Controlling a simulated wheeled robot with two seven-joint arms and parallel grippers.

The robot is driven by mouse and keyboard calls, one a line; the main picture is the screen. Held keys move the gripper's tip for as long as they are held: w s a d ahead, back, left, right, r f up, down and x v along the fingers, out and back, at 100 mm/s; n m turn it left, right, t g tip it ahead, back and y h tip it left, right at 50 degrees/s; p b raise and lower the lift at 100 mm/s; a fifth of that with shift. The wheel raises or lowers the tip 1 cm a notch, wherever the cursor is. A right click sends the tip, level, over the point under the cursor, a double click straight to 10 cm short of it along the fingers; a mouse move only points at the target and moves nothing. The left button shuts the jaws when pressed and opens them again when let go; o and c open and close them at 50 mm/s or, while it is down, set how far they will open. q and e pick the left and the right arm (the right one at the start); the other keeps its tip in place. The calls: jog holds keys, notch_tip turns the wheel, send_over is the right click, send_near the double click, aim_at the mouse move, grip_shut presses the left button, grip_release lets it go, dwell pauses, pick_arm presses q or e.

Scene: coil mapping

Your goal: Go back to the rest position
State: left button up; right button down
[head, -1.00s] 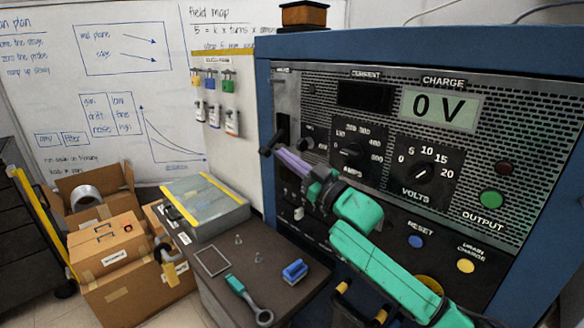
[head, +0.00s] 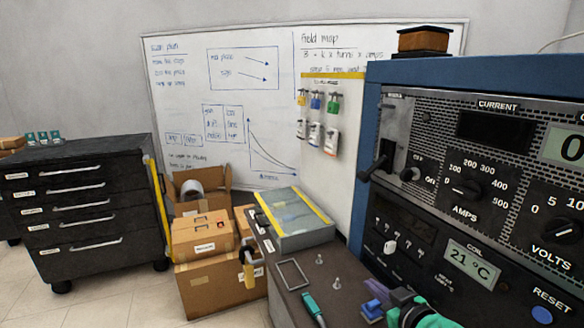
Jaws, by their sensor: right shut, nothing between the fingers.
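My right gripper (head: 378,291) shows at the bottom of the head view, with purple fingers and a green wrist cut off by the lower edge. It is shut and empty, low in front of the power supply cabinet (head: 372,120). It is apart from the black lever (head: 376,168) on the cabinet's left side, which points down and outward. My left gripper is out of view. The coil display (head: 471,262) reads 21 °C. The charge display (head: 573,146) is cut off at the right edge, showing a 0.
A dark cart (head: 300,304) holds a glass-topped case (head: 294,222), a blue block (head: 372,311), a teal-handled tool (head: 313,308) and small pegs. Cardboard boxes (head: 204,238) and a black drawer cabinet (head: 85,215) stand left. Floor shows at lower left.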

jog(key=s+d+f+m+g+h, duration=0.15)
jog(key=s+f+g, duration=0.35)
jog(key=s+f, duration=0.5)
jog(key=s+d+f+m+g+h, duration=0.15)
jog(key=s+f+g, duration=0.4)
jog(key=s, duration=0.85)
notch_tip(320, 180, down, 22)
jog(key=s, duration=0.2)
jog(key=s+d+f+n+g, duration=0.1)
jog(key=s+d+f+g, duration=0.1)
jog(key=s+f, duration=1.3)
jog(key=shift+s+d+f, duration=0.25)
jog(key=shift+s+f, duration=0.05)
jog(key=shift+s, duration=0.7)
